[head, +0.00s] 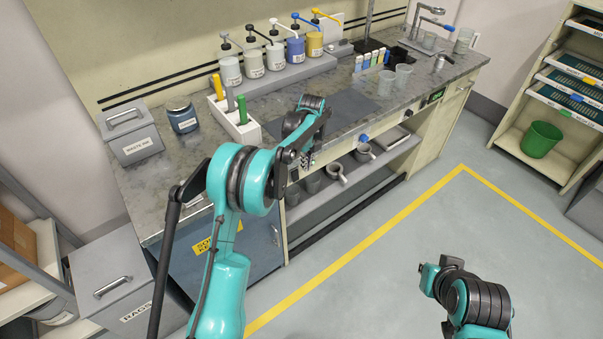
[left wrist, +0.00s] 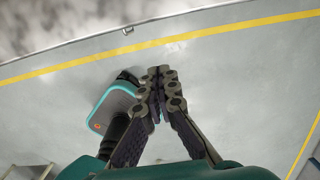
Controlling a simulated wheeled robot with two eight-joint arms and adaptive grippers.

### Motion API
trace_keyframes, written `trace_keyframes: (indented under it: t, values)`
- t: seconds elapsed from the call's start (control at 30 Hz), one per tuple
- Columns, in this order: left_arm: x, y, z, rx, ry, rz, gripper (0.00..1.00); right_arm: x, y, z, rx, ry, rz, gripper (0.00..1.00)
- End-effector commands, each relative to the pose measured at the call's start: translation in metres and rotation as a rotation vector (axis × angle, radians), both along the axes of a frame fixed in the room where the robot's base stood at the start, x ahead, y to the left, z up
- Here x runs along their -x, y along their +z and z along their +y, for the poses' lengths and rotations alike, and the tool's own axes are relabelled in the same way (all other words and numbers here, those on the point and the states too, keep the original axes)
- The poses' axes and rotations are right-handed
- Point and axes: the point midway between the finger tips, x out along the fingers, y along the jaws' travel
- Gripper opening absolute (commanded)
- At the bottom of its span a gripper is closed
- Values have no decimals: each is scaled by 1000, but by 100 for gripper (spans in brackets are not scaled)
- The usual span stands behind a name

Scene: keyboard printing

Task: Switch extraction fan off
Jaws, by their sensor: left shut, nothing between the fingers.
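My left gripper (head: 306,160) is at the front edge of the bench, in front of the apron below the worktop. In the left wrist view its fingers (left wrist: 158,78) are together and empty, with floor behind them. A small dark panel with a green part (head: 433,97) is on the bench front further right. I cannot read it or tell whether it is the fan switch. My left arm and gripper hide part of the bench front.
The grey worktop (head: 345,108) carries several pump jars, a white tool holder (head: 233,122), cups and a waste ink box (head: 131,137). Mugs stand on the shelf below. The floor (head: 400,215) in front is clear.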

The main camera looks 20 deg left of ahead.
Motion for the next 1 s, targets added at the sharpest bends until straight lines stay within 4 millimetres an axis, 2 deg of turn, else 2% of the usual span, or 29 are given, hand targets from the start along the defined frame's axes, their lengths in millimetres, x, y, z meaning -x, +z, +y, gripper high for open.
trace_keyframes:
  t: [0.17, 0.57, 0.7, 1.0]
  values:
    - [-1, -19, 0, 0, -1, 0, 0, 0, -7, 0, 0, 0, 0, 0]
    - [-5, -103, 5, 1, 0, -1, 0, 0, -37, 0, 0, 0, 0, 0]
    - [-18, -106, 23, 0, 2, 0, 0, 0, -43, 0, 0, 0, 0, 0]
    - [-29, -106, 36, 1, -1, -1, 0, 0, -48, 0, 0, 0, 0, 0]
